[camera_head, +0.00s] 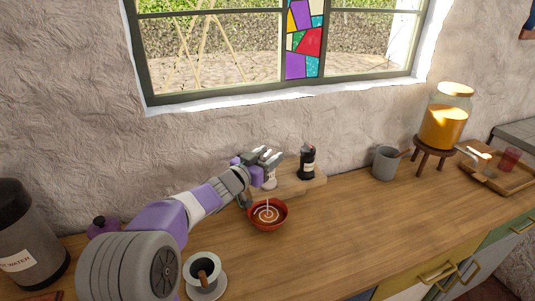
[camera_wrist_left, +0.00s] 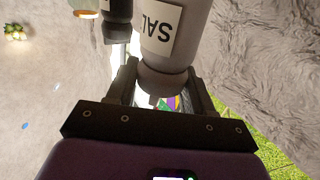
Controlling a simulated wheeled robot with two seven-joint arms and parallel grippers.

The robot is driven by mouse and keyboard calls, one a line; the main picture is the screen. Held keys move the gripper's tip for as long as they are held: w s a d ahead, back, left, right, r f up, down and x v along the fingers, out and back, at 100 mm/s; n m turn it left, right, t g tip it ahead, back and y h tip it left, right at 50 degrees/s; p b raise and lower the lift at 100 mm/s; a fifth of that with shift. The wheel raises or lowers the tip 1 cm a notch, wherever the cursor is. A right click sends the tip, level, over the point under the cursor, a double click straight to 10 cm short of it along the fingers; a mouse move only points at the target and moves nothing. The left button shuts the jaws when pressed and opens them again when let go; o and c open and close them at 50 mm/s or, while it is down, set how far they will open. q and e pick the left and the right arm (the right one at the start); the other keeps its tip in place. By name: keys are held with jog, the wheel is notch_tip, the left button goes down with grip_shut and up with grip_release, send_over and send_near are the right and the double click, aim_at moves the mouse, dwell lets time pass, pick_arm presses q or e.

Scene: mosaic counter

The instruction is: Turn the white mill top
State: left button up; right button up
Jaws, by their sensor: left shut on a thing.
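The white mill (camera_head: 270,183) shows below my left gripper (camera_head: 268,158) in the head view, at the left part of a wooden board. In the left wrist view the white mill (camera_wrist_left: 177,40) has a label whose letters "SAL" appear upside down. My left gripper (camera_wrist_left: 163,88) is shut on its rounded top, with one finger on each side. The fingers partly hide the top, and I cannot tell whether the base touches the board. My right gripper is in neither view.
A dark mill (camera_head: 307,163) stands close right on the wooden board (camera_head: 318,184). A red bowl (camera_head: 283,216) with a pale swirl sits in front. A grey mug (camera_head: 384,163) stands right; a white cup (camera_head: 201,271) is near front left. The counter's middle right is clear.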

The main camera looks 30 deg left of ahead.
pick_arm(q)
jog(key=shift+f+m+g+h+p, duration=0.1)
jog(key=shift+m+g+h+p, duration=0.65)
jog(key=shift+m+h+p, duration=0.95)
jog(key=shift+f+m+g+h+p, duration=0.1)
jog(key=shift+m+g+h+p, duration=0.8)
jog(key=shift+h, duration=1.5)
jog(key=shift+d, duration=0.1)
jog(key=o, duration=1)
jog(key=shift+r, duration=0.1)
jog(key=shift+s+a, duration=0.2)
jog(key=p+v, duration=0.1)
jog(key=v, duration=0.6)
